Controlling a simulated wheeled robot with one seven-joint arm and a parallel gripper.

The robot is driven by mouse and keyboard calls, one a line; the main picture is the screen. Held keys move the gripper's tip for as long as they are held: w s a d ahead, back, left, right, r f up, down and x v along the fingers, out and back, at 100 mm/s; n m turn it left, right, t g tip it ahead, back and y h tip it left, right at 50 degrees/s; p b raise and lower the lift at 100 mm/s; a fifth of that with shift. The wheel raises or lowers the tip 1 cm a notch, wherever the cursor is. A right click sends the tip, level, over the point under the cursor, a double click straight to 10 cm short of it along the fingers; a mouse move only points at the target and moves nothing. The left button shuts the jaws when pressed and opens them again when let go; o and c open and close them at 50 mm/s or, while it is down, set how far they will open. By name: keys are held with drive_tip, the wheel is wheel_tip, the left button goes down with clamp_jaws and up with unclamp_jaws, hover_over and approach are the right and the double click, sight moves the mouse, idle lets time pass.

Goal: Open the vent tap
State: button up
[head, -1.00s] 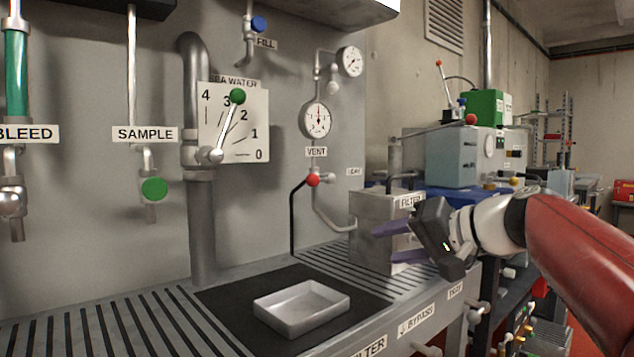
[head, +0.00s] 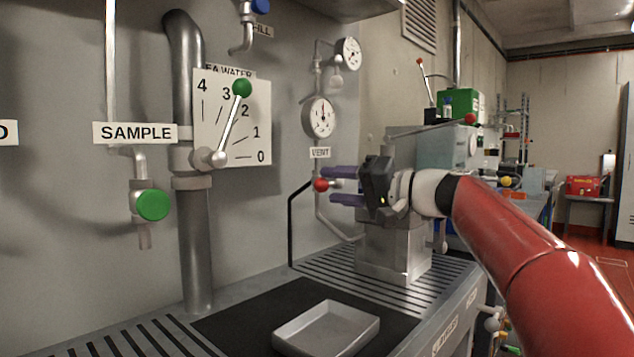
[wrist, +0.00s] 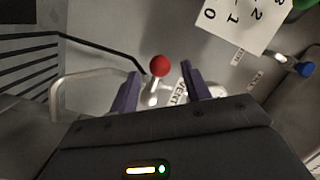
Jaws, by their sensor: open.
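The vent tap has a red ball knob (head: 321,185) under the VENT label (head: 320,153) on the grey panel. In the wrist view the red knob (wrist: 159,65) shows just beyond my fingertips, between their lines, with a short silver stem below it. My gripper (head: 333,186) is open and empty, its two purple fingers pointing left at the tap. In the wrist view the fingers (wrist: 159,75) stand apart on both sides of the knob's stem. I cannot tell whether either finger touches it.
A grey metal filter box (head: 395,240) stands below my gripper. A metal tray (head: 326,328) lies on the black mat. A thin black pipe (head: 291,225) runs down left of the tap. The sea water lever (head: 232,122) is farther left.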

sight(329, 185)
drive_tip(key=shift+p+x, duration=0.3)
drive_tip(key=shift+x, duration=1.7)
drive_tip(key=c, duration=1)
drive_tip(key=shift+o, duration=0.2)
